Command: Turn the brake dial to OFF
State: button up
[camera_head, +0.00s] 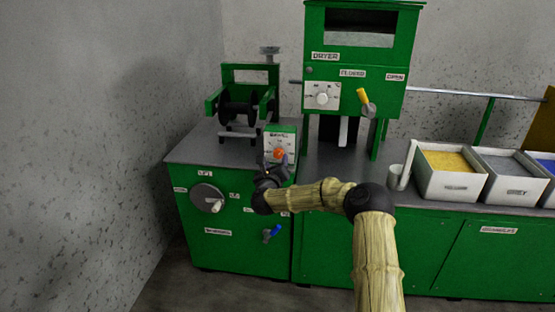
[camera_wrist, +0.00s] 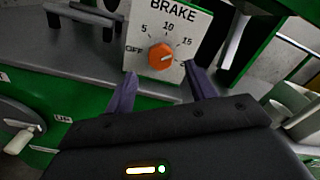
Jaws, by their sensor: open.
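The brake dial (camera_wrist: 161,57) is an orange knob on a white plate marked BRAKE, with OFF at left, then 5, 10, 15 and a partly hidden number at right. A pale line on the knob seems to point right, away from OFF. The dial also shows in the head view (camera_head: 279,154), on a small green box. My gripper (camera_wrist: 163,84) is open, with its purple fingers apart below and either side of the knob, not closed on it. In the head view my gripper (camera_head: 274,163) is just in front of the dial plate; contact cannot be told.
A black spool (camera_head: 238,112) in a green frame stands behind left. The green dryer (camera_head: 358,60) with a yellow-handled lever (camera_head: 363,97) rises at right. A crank wheel (camera_head: 207,198) and a blue-handled valve (camera_head: 271,233) are on the cabinet front below. Bins (camera_head: 447,187) stand at right.

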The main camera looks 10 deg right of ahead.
aim_at(278, 155)
jog(key=shift+x, duration=2.15)
jog(key=c, duration=1)
jog(key=shift+o, duration=0.2)
